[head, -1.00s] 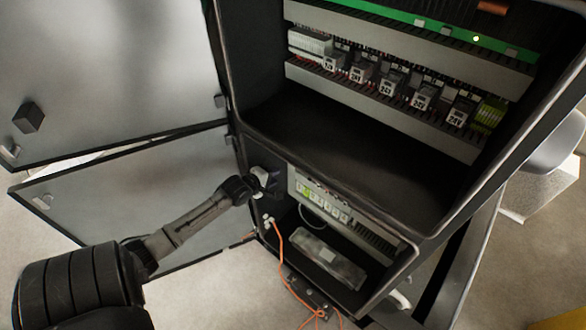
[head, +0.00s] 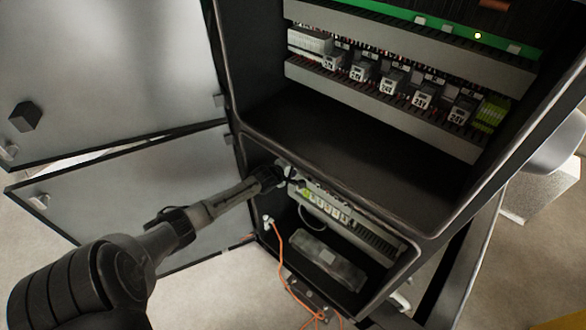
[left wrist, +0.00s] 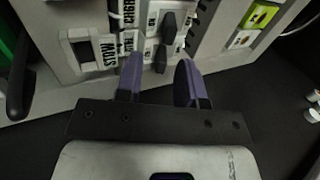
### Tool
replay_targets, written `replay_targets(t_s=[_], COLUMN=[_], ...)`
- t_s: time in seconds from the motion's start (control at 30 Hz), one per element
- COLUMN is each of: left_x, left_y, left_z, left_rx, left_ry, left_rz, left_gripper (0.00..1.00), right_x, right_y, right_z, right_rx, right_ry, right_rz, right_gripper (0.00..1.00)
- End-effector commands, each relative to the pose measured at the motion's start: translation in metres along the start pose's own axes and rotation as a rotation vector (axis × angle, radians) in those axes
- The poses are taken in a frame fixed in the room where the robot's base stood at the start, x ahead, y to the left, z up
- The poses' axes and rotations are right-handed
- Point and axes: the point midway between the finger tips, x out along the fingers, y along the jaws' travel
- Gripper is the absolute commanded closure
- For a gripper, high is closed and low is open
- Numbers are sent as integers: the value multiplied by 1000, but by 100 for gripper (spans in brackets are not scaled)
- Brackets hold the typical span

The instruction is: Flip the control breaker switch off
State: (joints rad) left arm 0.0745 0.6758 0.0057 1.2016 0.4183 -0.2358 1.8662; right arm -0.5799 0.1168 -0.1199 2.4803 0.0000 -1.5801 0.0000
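A row of breakers (head: 327,206) sits on a grey panel in the lower compartment of the open cabinet. In the left wrist view, black switch levers (left wrist: 164,50) stand out from white plates with black lettering, partly hidden and hard to read. I cannot tell for sure which lever is the control breaker. My left gripper (left wrist: 160,75) is open, its two purple fingers apart, with a lever just beyond and between the tips. I cannot tell whether it touches. In the head view the left gripper (head: 283,172) is at the panel's upper left end. My right gripper is not in view.
Two cabinet doors stand open at the left, the lower door (head: 110,195) beside my left arm. The upper compartment floor (head: 340,135) overhangs the breaker panel. An orange cable (head: 279,250) hangs below, beside a grey box (head: 328,260) on the compartment floor.

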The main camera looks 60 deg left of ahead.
Motion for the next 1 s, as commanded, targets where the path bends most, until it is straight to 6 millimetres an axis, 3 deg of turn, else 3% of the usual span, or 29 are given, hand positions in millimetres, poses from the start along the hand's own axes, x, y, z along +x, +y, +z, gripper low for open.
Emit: replay_targets(t_s=[0.27,0.63,1.0], left_x=[0,0,1], left_y=[0,0,-3], left_z=[0,0,0], left_rx=[0,1,0], left_ry=[0,0,0], left_rz=[0,0,25], left_gripper=[66,100,100], right_x=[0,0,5], right_y=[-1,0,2], right_z=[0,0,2], right_rx=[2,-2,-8], right_ry=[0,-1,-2], right_rz=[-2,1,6], right_gripper=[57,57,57])
